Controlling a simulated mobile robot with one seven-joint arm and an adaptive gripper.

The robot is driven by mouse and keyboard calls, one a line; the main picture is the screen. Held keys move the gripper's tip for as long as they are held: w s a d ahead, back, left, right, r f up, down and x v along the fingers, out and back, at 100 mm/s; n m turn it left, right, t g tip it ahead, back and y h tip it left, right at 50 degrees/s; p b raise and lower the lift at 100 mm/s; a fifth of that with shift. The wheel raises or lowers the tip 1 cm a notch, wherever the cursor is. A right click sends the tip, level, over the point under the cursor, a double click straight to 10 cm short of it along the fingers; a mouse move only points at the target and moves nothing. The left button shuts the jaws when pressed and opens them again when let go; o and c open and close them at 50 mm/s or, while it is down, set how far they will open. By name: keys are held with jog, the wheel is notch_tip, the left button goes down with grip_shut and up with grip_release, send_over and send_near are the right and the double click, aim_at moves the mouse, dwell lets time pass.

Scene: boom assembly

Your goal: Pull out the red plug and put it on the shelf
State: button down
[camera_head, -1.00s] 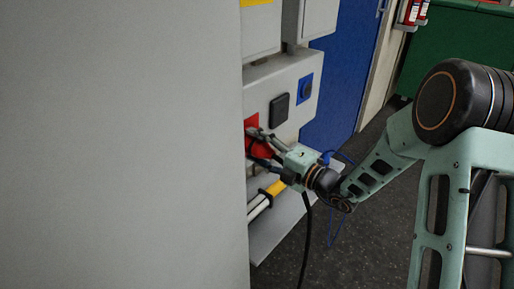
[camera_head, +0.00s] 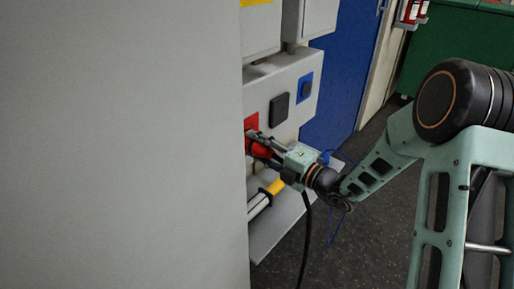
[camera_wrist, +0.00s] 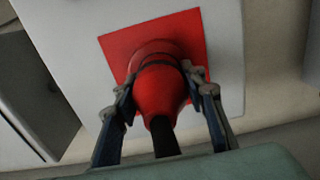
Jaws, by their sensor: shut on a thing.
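The red plug (camera_wrist: 160,92) sits at the red square socket plate (camera_wrist: 120,42) on a light grey panel, with a black cable running from its near end in the wrist view. My gripper (camera_wrist: 160,85) is shut on the plug, one finger on each side. In the head view my gripper (camera_head: 262,146) reaches to the red plug (camera_head: 257,148), which is partly hidden behind the fingers. The plug appears in line with the socket; I cannot tell how deep it sits. The grey shelf (camera_head: 278,228) is below the panel.
A yellow-and-white rod-like object (camera_head: 262,198) lies on the shelf's left side. A blue plug or cable (camera_head: 325,157) is behind my wrist. A black socket (camera_head: 279,109) and a blue socket (camera_head: 305,88) are on the panel. A large grey wall (camera_head: 120,140) blocks the left.

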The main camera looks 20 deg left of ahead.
aim_at(273, 155)
jog(key=shift+p+v, duration=1)
jog(key=shift+v, duration=2.05)
